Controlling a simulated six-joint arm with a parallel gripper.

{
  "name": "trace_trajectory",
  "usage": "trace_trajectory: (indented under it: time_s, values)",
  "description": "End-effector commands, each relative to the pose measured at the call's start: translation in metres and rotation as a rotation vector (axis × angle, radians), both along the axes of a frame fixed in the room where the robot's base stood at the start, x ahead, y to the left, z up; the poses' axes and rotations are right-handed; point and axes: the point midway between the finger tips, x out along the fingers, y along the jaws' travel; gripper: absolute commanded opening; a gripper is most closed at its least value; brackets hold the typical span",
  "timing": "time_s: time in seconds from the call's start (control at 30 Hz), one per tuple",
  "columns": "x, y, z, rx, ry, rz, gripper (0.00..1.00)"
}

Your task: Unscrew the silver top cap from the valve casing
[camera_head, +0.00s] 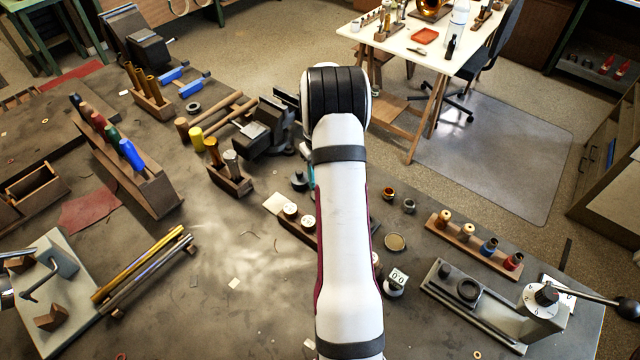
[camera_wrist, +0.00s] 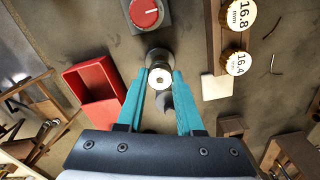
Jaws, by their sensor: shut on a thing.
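The silver top cap (camera_wrist: 160,77) shows in the wrist view as a round, light metal disc with a small dark centre. The valve casing under it is mostly hidden; a dark round part (camera_wrist: 158,57) shows just beyond the cap. My gripper (camera_wrist: 159,80) has its two teal fingers on either side of the cap, shut on it. In the head view my own arm covers the cap and most of my gripper; only a sliver of a teal finger (camera_head: 311,175) shows at the arm's left edge.
In the wrist view, a red open tray (camera_wrist: 92,88) lies left of the fingers and a grey box with a red dial (camera_wrist: 146,13) stands beyond the cap. Round gauges marked 16.8 (camera_wrist: 242,14) and 16.4 (camera_wrist: 237,63) sit on a wooden strip at right.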

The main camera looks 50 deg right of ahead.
Motion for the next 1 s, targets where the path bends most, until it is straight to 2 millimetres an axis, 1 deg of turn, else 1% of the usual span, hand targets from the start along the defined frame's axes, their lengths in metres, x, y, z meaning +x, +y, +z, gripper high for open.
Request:
trace_trajectory:
  time_s: [0.07,0.13,0.2,0.43,0.47,0.6,0.63,0.7,0.87,1.0]
  values:
    - [0.0,0.0,0.0001,0.0,0.0,0.099,0.0]
    - [0.0,0.0,0.0002,0.0,0.0,0.235,0.0]
    - [0.0,0.0,0.0003,0.0,0.0,0.322,0.0]
    - [0.0,0.0,0.0003,0.0,0.0,0.351,0.0]
    - [0.0,0.0,0.0003,0.0,0.0,0.38,0.0]
    - [0.0,0.0,0.0006,0.0,0.0,0.63,0.0]
    - [0.0,-0.0001,0.0006,0.0,0.0,0.663,0.0]
    - [0.0,-0.0001,0.0006,0.0,0.0,0.695,0.0]
    - [0.0,0.0,0.0006,0.0,0.0,0.694,0.0]
    - [0.0003,-0.0002,0.0084,-0.001,0.0,0.692,0.0]
